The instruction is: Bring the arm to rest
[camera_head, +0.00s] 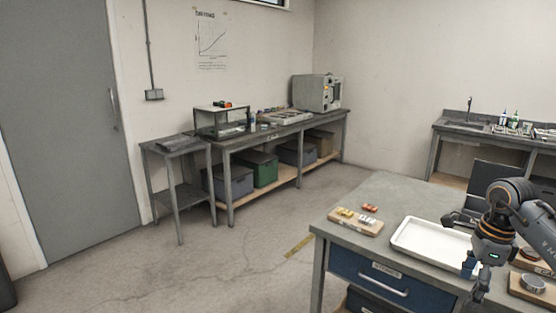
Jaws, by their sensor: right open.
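My right arm (530,218) comes in from the right edge over the near table. Its gripper (479,290) points down at the right side of the white tray (425,238), open, with nothing visible between its fingers. A small blue object (468,266) shows close beside the gripper; I cannot tell whether they touch. My left arm and gripper are not in view.
The grey table (385,192) has a blue drawer (360,270) in front. A wooden board (370,230) with several small coloured pieces lies left of the tray. A round metal piece (533,284) sits at the right. Open floor (220,265) lies to the left.

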